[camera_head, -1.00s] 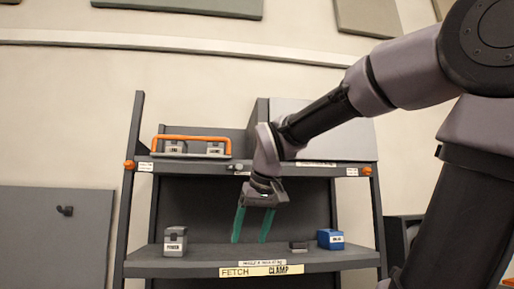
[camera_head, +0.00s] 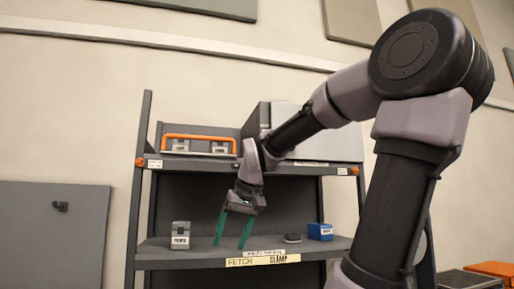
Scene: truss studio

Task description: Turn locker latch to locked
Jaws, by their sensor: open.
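A flat grey panel (camera_head: 40,245), which looks like a locker door, stands at the far left. A small dark latch-like fitting (camera_head: 60,206) sits on its upper part; I cannot tell how it is turned. My gripper (camera_head: 229,246) is open and empty, with its two teal fingers pointing down. It hangs in front of the lower shelf, well to the right of the fitting and apart from it.
A dark shelf unit (camera_head: 190,255) holds a grey box (camera_head: 181,235), a blue box (camera_head: 320,232) and a small dark block (camera_head: 292,239). An orange-handled tray (camera_head: 200,137) and a large light cabinet (camera_head: 340,142) are on top. Orange and dark boxes (camera_head: 490,268) are low at right.

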